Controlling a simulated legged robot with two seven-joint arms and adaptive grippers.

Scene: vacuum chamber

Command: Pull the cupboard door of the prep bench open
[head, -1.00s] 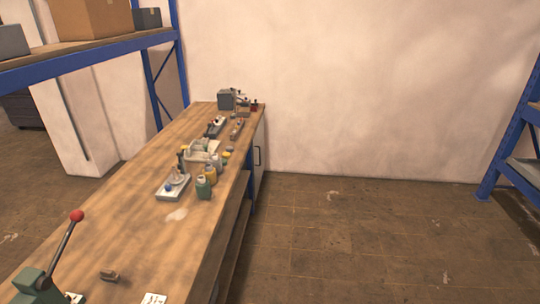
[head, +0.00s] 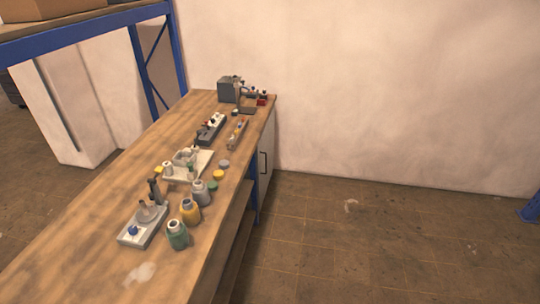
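The prep bench (head: 75,238) is a long wooden-topped bench running from the lower left to the back wall. Its cupboard door (head: 266,155) is a pale panel under the far end, on the bench's right side, seen at a steep angle. It looks shut. A dark upright bar handle (head: 263,163) is on it. Neither of my grippers is in view.
A blue shelf frame (head: 90,39) is at the left. The tiled floor (head: 370,235) right of the bench is clear.

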